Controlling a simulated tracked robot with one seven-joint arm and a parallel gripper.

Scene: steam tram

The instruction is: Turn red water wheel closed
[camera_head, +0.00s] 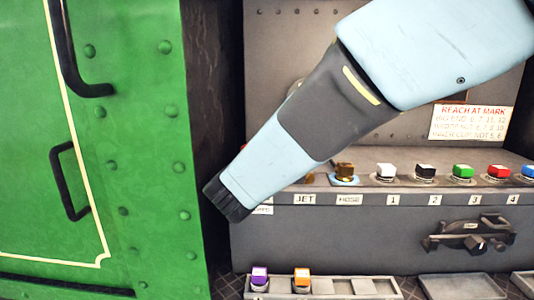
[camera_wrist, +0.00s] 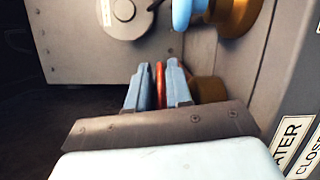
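The red water wheel (camera_wrist: 160,76) shows edge-on in the wrist view as a thin red rim, with a brass fitting (camera_wrist: 210,90) just right of it. My gripper (camera_wrist: 158,84) has its two pale blue fingers close together, one on each side of the rim, and looks shut on it. Most of the wheel is hidden by the fingers. In the head view my arm reaches down to the left, and its dark end (camera_head: 228,200) is in front of the grey cabinet's left edge. The fingers and the wheel's grip point are hidden there.
A blue wheel (camera_wrist: 182,14) on a brass fitting is above the gripper in the wrist view. A WATER label (camera_wrist: 290,140) is at right. In the head view, a green riveted panel (camera_head: 110,130) stands left and several coloured knobs line the console (camera_head: 370,235) at right.

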